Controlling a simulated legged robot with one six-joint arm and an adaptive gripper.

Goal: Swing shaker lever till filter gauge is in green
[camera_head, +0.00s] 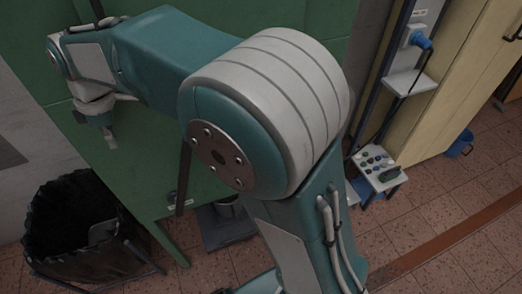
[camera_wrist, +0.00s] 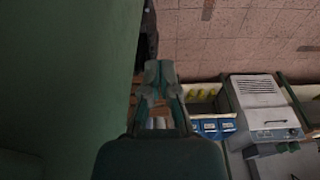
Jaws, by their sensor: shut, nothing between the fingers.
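The green cabinet (camera_head: 150,165) fills the middle of the head view, mostly behind my arm. A thin dark bar (camera_head: 184,178) hangs upright in front of it; it may be the shaker lever, but its top is hidden by my arm. I see no filter gauge in either view. My gripper (camera_wrist: 160,70) is shut and empty beside a green surface (camera_wrist: 65,70) in the wrist view. In the head view my gripper is small and dim at the left, in front of the cabinet and apart from the bar.
A black-lined bin (camera_head: 75,225) stands at lower left. A small control box (camera_head: 376,165) and a cream cabinet (camera_head: 455,85) stand at right. The wrist view shows a grey vented machine (camera_wrist: 262,98) and blue boxes (camera_wrist: 212,127). Tiled floor at lower right is mostly clear.

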